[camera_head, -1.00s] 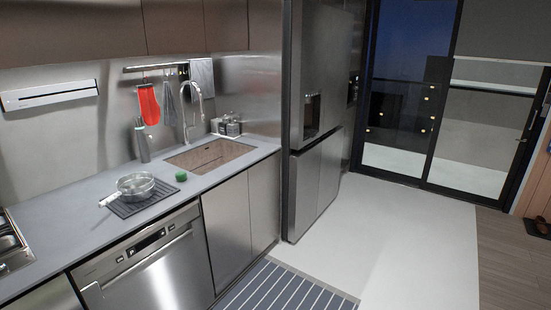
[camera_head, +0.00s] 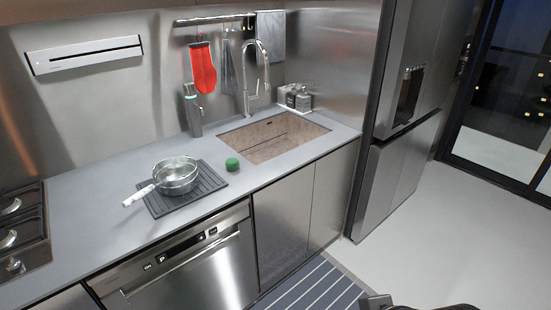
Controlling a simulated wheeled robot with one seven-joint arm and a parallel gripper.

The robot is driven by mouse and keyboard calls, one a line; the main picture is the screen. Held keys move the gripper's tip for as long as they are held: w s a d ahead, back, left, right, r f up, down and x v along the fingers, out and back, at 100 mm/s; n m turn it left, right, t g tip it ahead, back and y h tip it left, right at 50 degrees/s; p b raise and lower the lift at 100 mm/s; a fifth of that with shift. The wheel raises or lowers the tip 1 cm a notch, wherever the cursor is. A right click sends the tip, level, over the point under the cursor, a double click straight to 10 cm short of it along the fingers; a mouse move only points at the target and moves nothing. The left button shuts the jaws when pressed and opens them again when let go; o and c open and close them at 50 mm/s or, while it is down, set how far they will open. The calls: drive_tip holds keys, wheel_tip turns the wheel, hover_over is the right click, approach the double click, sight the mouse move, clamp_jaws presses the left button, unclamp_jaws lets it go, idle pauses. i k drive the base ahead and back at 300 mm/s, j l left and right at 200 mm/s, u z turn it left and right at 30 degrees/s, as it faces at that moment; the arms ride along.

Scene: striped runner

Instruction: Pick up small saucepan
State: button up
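The small saucepan (camera_head: 176,177) is a shiny metal pan with a pale handle (camera_head: 139,195) pointing to the front left. It sits on a dark ribbed mat (camera_head: 211,182) on the grey counter, left of the sink. Something like a second pan or bowl may be stacked with it; I cannot tell for certain. A dark part of my arm or gripper (camera_head: 376,302) shows at the bottom edge, low and well to the right of the saucepan. Its fingers cannot be made out.
A green round object (camera_head: 232,164) lies beside the mat. The sink (camera_head: 272,141) with a tall faucet (camera_head: 256,75) is to the right. A stove (camera_head: 22,232) is at the far left. A dishwasher (camera_head: 190,268) is below the counter, and a striped runner (camera_head: 310,287) lies on the floor.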

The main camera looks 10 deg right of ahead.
sight(176, 177)
drive_tip(key=j+z, duration=0.25)
drive_tip(key=j, duration=0.65)
drive_tip(key=j+z, duration=0.3)
drive_tip(key=j, duration=0.6)
drive_tip(key=k+j+z, duration=0.1)
drive_tip(key=j+z, duration=0.15)
drive_tip(key=j, duration=0.6)
drive_tip(key=j+u, duration=0.1)
drive_tip(key=j, duration=0.2)
drive_tip(key=i+u, duration=0.1)
drive_tip(key=u, duration=0.3)
drive_tip(key=l+u, duration=0.1)
drive_tip(key=u, duration=0.3)
drive_tip(key=i+l+u, duration=0.1)
drive_tip(key=u, duration=0.3)
drive_tip(key=i+l+u, duration=0.1)
drive_tip(key=u, duration=0.3)
drive_tip(key=l+u, duration=0.1)
drive_tip(key=u, duration=0.3)
